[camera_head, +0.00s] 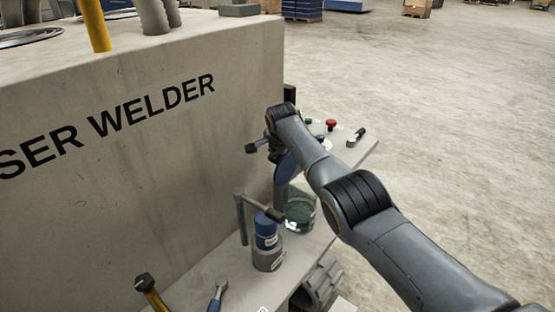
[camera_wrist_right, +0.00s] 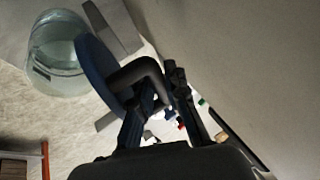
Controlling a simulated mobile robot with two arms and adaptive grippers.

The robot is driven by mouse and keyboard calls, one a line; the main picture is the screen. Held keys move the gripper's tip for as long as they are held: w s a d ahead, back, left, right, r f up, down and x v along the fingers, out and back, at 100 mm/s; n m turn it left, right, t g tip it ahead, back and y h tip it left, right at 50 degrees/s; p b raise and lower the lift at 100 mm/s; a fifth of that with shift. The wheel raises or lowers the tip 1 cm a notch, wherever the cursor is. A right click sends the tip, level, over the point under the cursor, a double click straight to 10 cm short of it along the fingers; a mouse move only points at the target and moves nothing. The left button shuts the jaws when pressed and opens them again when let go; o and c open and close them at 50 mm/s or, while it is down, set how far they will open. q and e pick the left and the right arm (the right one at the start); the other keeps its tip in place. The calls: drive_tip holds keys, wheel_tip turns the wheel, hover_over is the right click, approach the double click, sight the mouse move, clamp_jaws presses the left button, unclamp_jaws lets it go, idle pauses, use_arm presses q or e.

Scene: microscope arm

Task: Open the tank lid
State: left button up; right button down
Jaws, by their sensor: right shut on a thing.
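The glass tank (camera_head: 300,214) stands on the shelf beside the big welder and also shows at the upper left of the right wrist view (camera_wrist_right: 55,55). Its dark blue lid (camera_wrist_right: 97,66) is tilted steeply up, with the tank mouth uncovered. In the head view the lid (camera_head: 285,171) shows as a blue edge above the tank. My right gripper (camera_wrist_right: 163,92) is shut on the lid's black handle (camera_wrist_right: 143,73). In the head view my right arm hides most of this gripper. Whether the lid touches the tank rim is unclear. My left gripper is not in view.
The laser welder's grey wall (camera_head: 130,150) rises left of the shelf. A blue-and-grey bottle (camera_head: 267,240) and a T-shaped tool (camera_head: 243,215) stand near the tank. A red button (camera_head: 331,124) lies beyond it. Open floor (camera_head: 450,150) is at the right.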

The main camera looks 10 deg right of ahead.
drive_tip(key=shift+w+a+r, duration=0.3)
drive_tip(key=shift+w, duration=0.05)
drive_tip(key=shift+a+r, duration=0.1)
drive_tip(key=c, duration=1.7)
unclamp_jaws()
drive_tip(key=shift+o, duration=0.4)
drive_tip(key=shift+w+a, duration=0.1)
drive_tip(key=shift+w, duration=0.05)
drive_tip(key=shift+f, duration=0.2)
drive_tip(key=shift+s+f, duration=0.15)
drive_tip(key=shift+s, duration=0.05)
drive_tip(key=v, duration=1.2)
